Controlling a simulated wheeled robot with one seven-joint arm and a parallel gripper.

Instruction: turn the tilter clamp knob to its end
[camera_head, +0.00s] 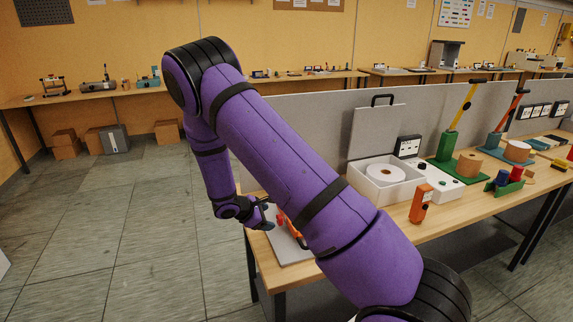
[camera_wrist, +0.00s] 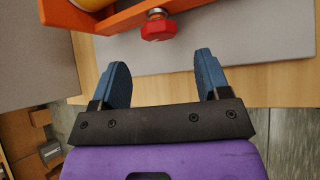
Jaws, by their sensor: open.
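A red knob (camera_wrist: 158,29) sticks out from the near side of an orange frame (camera_wrist: 120,20) in the wrist view. The frame stands on a grey plate (camera_wrist: 230,40). My gripper (camera_wrist: 162,62) is open and empty, with its blue fingers pointing toward the frame. The knob is ahead of the gap between the fingertips, a little beyond them; neither finger appears to touch it. In the head view, my gripper (camera_head: 268,213) is at the left end of the bench beside the orange frame (camera_head: 290,228), which my arm largely hides. The knob cannot be made out there.
The wooden bench (camera_head: 455,208) carries a white open-lidded machine (camera_head: 384,190), an orange block device (camera_head: 420,203) and green stands (camera_head: 450,165) to the right. A grey partition (camera_head: 300,125) runs behind. The floor left of the bench is clear.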

